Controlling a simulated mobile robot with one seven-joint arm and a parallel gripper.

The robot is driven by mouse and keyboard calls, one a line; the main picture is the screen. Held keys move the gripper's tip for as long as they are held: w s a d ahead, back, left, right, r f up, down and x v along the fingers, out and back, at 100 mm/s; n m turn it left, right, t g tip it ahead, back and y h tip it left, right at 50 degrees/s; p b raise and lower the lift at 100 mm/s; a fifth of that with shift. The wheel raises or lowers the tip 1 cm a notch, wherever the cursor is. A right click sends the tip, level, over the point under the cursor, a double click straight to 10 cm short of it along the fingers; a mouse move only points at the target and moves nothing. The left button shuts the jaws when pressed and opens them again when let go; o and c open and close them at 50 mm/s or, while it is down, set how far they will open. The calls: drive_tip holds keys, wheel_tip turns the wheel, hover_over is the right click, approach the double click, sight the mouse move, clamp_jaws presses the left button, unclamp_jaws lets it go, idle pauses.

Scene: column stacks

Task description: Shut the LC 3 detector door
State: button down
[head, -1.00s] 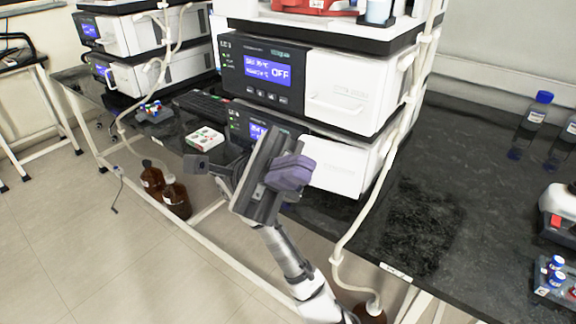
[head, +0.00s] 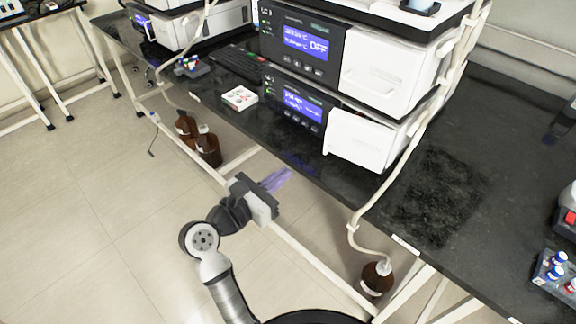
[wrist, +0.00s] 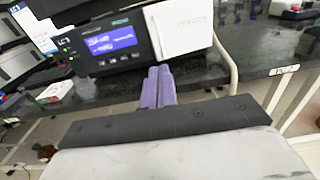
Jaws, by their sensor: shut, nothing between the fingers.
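The lower white unit of the nearest stack has a dark front panel (head: 292,103) with a blue screen. Its white door (head: 362,138) is on the right of that panel. The door's left edge seems to stand a little out from the panel, so it looks slightly ajar. The door also shows in the wrist view (wrist: 183,26), up and right of my fingers. My gripper (head: 280,178) has purple fingers held together and empty. It is in front of and below the bench edge, lower left of the door and apart from it. In the wrist view the fingertips (wrist: 158,72) point toward the unit.
An upper unit (head: 385,72) with an OFF screen sits on top. A pale tube (head: 420,125) hangs down beside the stack's right side to a brown bottle (head: 377,278). A small white box (head: 240,97) lies on the bench.

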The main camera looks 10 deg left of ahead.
sight(325, 144)
drive_tip(key=p+x, duration=0.2)
drive_tip(key=x, duration=1)
drive_tip(key=shift+r, duration=0.1)
drive_tip(key=shift+w+a+r+m+g+h+p, duration=0.1)
drive_tip(key=shift+w+m+g+h+p, duration=0.35)
drive_tip(key=shift+w+h+p, duration=0.35)
drive_tip(key=shift+w, duration=0.85)
